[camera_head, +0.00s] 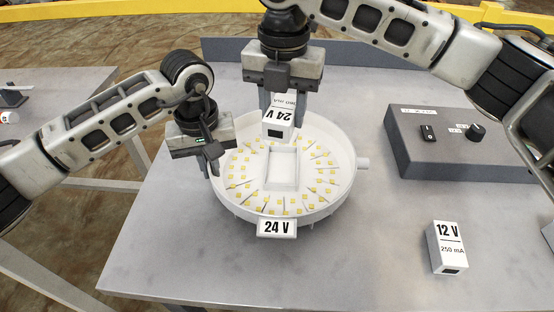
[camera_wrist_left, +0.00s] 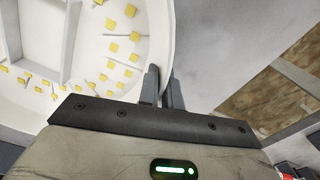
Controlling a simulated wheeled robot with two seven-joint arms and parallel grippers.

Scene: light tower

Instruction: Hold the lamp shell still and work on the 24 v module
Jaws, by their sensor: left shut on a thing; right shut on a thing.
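The round white lamp shell (camera_head: 335,194) stands on the table, with rings of yellow LEDs, an empty rectangular socket (camera_head: 283,167) in its middle and a 24 V label on its front. My left gripper (camera_head: 212,168) is shut on the shell's left rim; the rim between its fingers also shows in the left wrist view (camera_wrist_left: 160,85). My right gripper (camera_head: 283,105) is shut on the white 24 V module (camera_head: 279,122) and holds it tilted above the back part of the shell, behind the socket. The fingers partly hide the module.
A white 12 V module (camera_head: 447,248) stands on the table at the front right. A grey control box (camera_head: 450,145) with a switch and a knob is at the right. The table (camera_head: 375,265) is clear between shell and 12 V module. Another table (camera_head: 60,95) is at the left.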

